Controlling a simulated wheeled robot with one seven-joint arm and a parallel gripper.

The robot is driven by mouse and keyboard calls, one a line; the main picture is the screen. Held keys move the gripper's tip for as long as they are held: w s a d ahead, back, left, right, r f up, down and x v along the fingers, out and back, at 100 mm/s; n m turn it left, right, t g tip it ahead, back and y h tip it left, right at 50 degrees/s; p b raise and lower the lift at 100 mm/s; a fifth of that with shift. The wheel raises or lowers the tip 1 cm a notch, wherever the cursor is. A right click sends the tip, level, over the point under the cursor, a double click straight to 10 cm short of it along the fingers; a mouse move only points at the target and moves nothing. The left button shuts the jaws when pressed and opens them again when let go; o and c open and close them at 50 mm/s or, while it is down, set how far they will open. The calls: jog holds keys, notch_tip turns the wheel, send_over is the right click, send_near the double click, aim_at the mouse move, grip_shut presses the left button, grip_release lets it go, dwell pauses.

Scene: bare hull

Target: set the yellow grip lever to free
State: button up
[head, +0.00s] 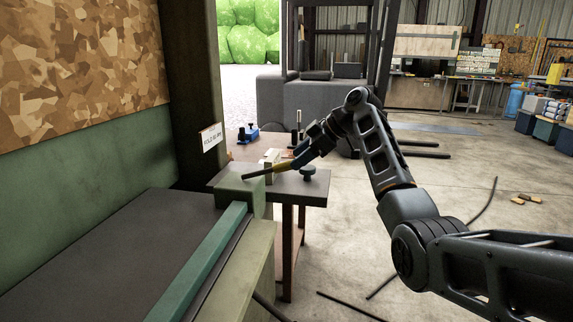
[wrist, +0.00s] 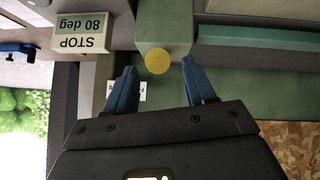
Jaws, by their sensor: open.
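The yellow grip (head: 282,166) of the lever shows in the head view at the end of a dark rod above the green block (head: 238,188). In the wrist view the yellow grip (wrist: 157,61) is a round end, seen end-on between my fingertips. A block marked "STOP 80 deg" (wrist: 83,34) is beside the lever.
A white sign (head: 211,137) stands behind the lever; its text is too small to read surely. A black knob (head: 308,172) and a blue device (head: 247,134) are on the bench. A green rail (head: 200,265) runs along the machine. Open floor lies to the right.

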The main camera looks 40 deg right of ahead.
aim_at(271, 170)
jog(key=shift+x, duration=2.4)
grip_shut()
